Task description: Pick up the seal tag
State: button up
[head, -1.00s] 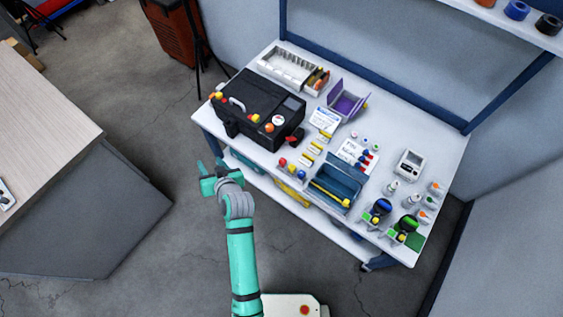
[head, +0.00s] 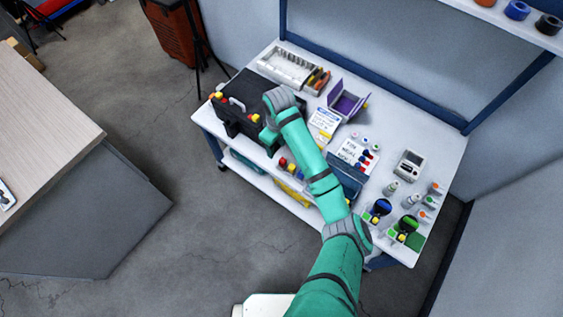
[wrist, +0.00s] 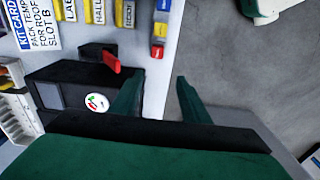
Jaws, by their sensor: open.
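A small red tag-like piece (wrist: 111,61) shows in the wrist view beside a black part at the edge of the black case (wrist: 70,88). It looks like the seal tag, but I cannot read any marking on it. In the head view my arm hides that spot. My gripper (wrist: 155,88) is open and empty, its two green fingers spread over the table's front edge. The red piece is just left of and beyond the left finger, apart from it. In the head view my gripper (head: 268,134) is over the front right part of the case.
Small coloured blocks (wrist: 159,32) line the table's front edge. Yellow labelled pieces (wrist: 97,10) and a kit card (wrist: 36,25) lie behind them. A blue bin (head: 347,178) is partly behind my arm. Bottles and a meter (head: 409,163) stand at right. Open floor lies in front.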

aim_at(282, 160)
jog(key=shift+s+d+f, duration=0.1)
jog(key=shift+d+f, duration=0.05)
jog(key=shift+d, duration=0.9)
jog(key=shift+s+d+f, duration=0.1)
jog(key=shift+f, duration=5)
grip_shut()
